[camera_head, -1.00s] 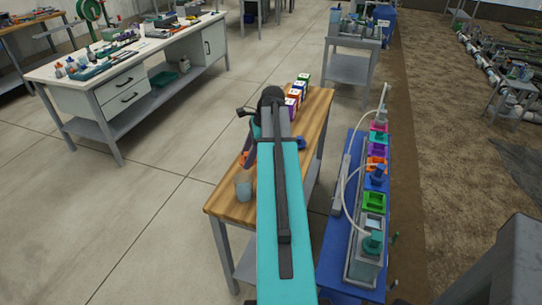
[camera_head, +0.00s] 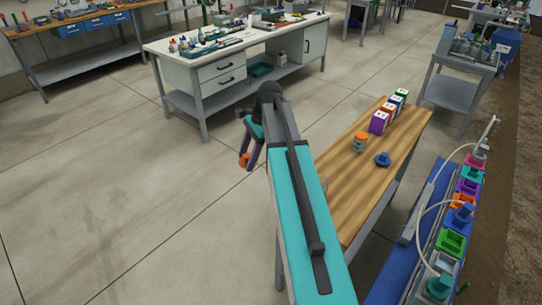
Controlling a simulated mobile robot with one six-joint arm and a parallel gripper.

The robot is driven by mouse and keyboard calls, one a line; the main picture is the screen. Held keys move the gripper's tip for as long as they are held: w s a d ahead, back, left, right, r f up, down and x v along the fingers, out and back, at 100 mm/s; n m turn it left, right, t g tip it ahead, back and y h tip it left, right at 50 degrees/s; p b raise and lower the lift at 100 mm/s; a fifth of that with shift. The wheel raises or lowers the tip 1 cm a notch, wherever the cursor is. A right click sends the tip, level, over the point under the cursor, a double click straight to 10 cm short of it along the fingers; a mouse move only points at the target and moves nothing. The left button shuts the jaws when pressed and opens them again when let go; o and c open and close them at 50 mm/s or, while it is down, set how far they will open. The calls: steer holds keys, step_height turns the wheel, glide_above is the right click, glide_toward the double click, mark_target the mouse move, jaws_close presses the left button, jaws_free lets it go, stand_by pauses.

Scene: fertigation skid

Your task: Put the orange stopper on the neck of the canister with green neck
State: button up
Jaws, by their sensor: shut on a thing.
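My gripper (camera_head: 246,158) points down at the left of the wooden table, over the floor in the picture. It is shut on the orange stopper (camera_head: 243,161), which is small and partly hidden by the fingers. The canister with green neck (camera_head: 451,243) stands in the row on the blue skid at right, far from my gripper. Its square green neck looks open, with no stopper on it. The canister's body is mostly hidden.
The wooden table (camera_head: 362,190) bears a blue stopper (camera_head: 382,160), an orange-and-grey jar (camera_head: 360,142) and several coloured boxes (camera_head: 379,122). A pale hose (camera_head: 424,222) arches along the row.

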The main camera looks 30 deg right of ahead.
steer(key=w+a+r+n+g, duration=0.1)
steer(key=a+n, duration=0.8)
steer(key=a, duration=0.9)
steer(key=shift+w+a+r+g+h, duration=0.25)
steer(key=shift+r+g, duration=0.55)
steer(key=shift+g, duration=0.4)
